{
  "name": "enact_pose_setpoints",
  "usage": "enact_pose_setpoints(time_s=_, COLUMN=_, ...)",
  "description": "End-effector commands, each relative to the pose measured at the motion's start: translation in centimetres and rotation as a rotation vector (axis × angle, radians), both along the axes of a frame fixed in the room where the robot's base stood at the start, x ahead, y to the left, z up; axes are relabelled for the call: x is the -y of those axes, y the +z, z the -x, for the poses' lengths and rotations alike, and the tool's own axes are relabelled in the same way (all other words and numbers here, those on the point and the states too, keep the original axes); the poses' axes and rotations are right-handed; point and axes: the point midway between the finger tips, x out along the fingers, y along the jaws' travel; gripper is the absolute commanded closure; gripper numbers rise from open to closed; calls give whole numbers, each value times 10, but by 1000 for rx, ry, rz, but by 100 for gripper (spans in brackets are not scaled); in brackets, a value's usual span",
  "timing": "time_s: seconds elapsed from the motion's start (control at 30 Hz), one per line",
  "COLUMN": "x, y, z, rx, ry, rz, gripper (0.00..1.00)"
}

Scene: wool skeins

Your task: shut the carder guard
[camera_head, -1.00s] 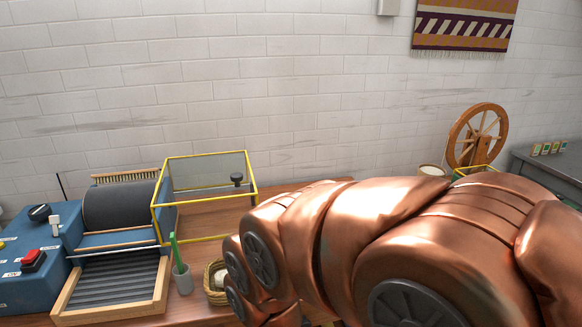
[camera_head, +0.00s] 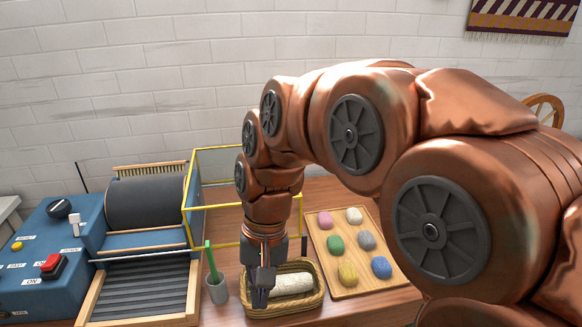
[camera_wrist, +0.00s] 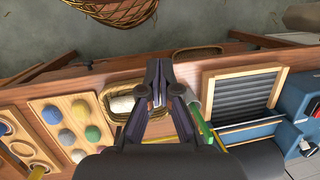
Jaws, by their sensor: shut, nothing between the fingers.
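The blue carder (camera_head: 62,245) stands at the left in the head view, with its dark drum (camera_head: 145,203) uncovered. Its guard (camera_head: 217,148), a clear panel in a yellow frame, stands open to the right of the drum. My arm hides part of the guard's right side. My gripper (camera_head: 262,296) points down, shut and empty, in front of the guard and over the left part of a wicker basket. In the wrist view my gripper (camera_wrist: 157,88) shows between the basket and the green-handled tool; most of the guard is hidden there.
The wicker basket (camera_head: 315,304) holds a pale wool roll (camera_head: 292,283). A grey cup (camera_head: 217,290) with a green-handled tool stands just left of my gripper. A wooden tray (camera_head: 330,262) of coloured wool balls lies to the right. The slatted feed tray (camera_head: 140,290) is in front of the drum.

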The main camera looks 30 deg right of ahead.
Motion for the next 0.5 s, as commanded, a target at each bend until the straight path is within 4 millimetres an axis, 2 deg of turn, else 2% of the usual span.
enact_pose_setpoints(time_s=0.03, x=4, y=10, z=-20, rx=-4, ry=-72, rz=-25, gripper=100)
enact_pose_setpoints(time_s=0.27, x=32, y=44, z=-89, rx=-49, ry=-385, rz=-135, gripper=100)
enact_pose_setpoints(time_s=0.37, x=51, y=57, z=-117, rx=-72, ry=-519, rz=-184, gripper=100)
enact_pose_setpoints(time_s=0.5, x=86, y=73, z=-153, rx=-105, ry=-706, rz=-252, gripper=100)
